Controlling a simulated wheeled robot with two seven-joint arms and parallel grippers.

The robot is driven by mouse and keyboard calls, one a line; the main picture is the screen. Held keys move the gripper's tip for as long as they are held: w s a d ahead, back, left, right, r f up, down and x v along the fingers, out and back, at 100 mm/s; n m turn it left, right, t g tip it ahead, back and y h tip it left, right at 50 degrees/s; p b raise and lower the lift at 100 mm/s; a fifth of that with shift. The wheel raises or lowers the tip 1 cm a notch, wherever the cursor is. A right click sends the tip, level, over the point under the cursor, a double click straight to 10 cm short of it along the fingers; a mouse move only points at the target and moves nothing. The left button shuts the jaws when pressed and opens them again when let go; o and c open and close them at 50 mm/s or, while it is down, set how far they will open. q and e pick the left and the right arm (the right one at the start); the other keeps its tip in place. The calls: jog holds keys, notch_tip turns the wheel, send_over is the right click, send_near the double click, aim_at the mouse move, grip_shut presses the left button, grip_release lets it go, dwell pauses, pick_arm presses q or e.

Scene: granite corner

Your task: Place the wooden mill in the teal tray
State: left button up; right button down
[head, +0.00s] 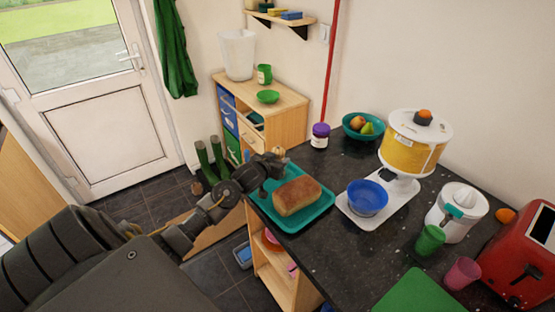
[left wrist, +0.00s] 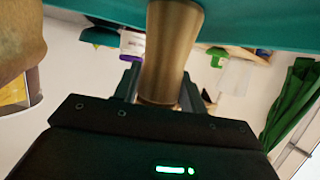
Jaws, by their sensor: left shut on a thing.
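The wooden mill (left wrist: 171,48) is between the fingers of my left gripper (left wrist: 160,85), which is shut on it. In the head view my left gripper (head: 270,168) is at the back left of the teal tray (head: 318,214), and only the mill's brown top (head: 279,151) shows above it. In the left wrist view, which is upside down, the mill's lower end overlaps the teal tray (left wrist: 245,28). I cannot tell whether it touches the tray floor. A brown loaf (head: 297,196) lies in the tray beside the gripper. My right gripper is not in view.
A white scale or stand with a blue bowl (head: 367,198) is right of the tray. A purple-lidded jar (head: 320,136) and a teal fruit bowl (head: 353,131) stand behind. A green cup (head: 430,240) and red toaster (head: 520,258) are at right. The front-middle granite (head: 335,256) is clear.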

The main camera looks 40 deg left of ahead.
pick_arm(q)
jog(key=o, duration=1.1)
jog(key=shift+r, duration=0.1)
jog(key=b+v, duration=0.1)
jog(key=v, duration=1.1)
